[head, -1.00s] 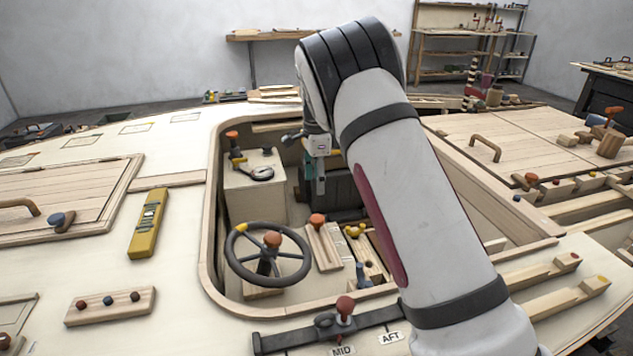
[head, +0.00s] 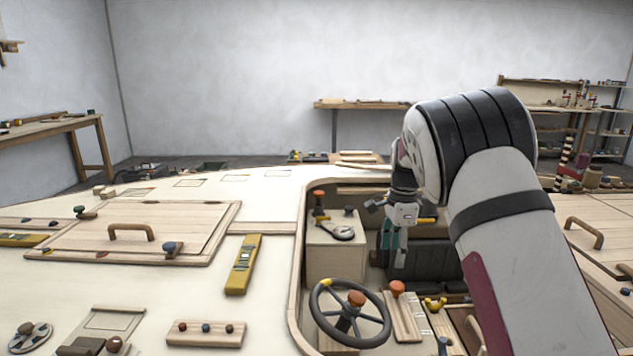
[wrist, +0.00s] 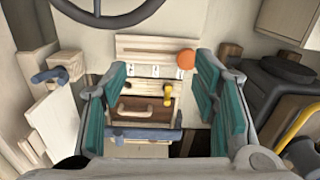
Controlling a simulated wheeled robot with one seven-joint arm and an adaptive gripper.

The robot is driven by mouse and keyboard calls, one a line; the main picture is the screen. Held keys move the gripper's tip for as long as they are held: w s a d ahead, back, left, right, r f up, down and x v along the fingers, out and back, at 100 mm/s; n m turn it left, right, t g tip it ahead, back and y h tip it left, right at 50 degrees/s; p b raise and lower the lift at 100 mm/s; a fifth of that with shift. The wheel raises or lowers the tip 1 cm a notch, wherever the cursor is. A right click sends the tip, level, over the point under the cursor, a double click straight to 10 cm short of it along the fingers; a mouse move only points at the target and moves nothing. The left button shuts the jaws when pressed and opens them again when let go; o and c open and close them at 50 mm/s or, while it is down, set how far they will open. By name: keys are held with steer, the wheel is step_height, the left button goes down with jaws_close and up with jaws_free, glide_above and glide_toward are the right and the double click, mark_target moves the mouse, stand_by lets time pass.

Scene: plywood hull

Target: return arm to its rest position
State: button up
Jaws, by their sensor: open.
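My arm reaches in from the lower right of the head view and bends down at its big dark-banded joint. My gripper (head: 401,254) hangs pointing down over the open cockpit, in front of a dark seat-like box (head: 440,262). In the wrist view my gripper (wrist: 162,120) shows its two teal-padded fingers wide apart with nothing between them.
The steering wheel (head: 348,314) stands close to my gripper on the left. A console (head: 335,256) with an orange-topped lever is behind it. The cockpit's wooden rim (head: 299,270) surrounds the opening. A yellow level (head: 243,265) and a hatch (head: 190,225) lie on the deck.

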steer(key=s+r+n+y, duration=0.1)
steer(key=s+r+n, duration=0.3)
steer(key=s+r, duration=0.6)
steer(key=s+r+n, duration=0.4)
steer(key=s+r, duration=0.1)
steer(key=s, duration=0.9)
steer(key=s+f+n+t+h, duration=0.15)
steer(key=s+n, duration=0.25)
steer(key=s, duration=0.9)
steer(key=s+f+n+g, duration=0.1)
steer(key=s+f+n, duration=0.3)
steer(key=s, duration=0.8)
step_height(320, 180, up, 20)
steer(key=n+t+p, duration=0.1)
steer(key=t+p, duration=0.2)
steer(key=p, duration=1.4)
steer(key=shift+s+t, duration=0.35)
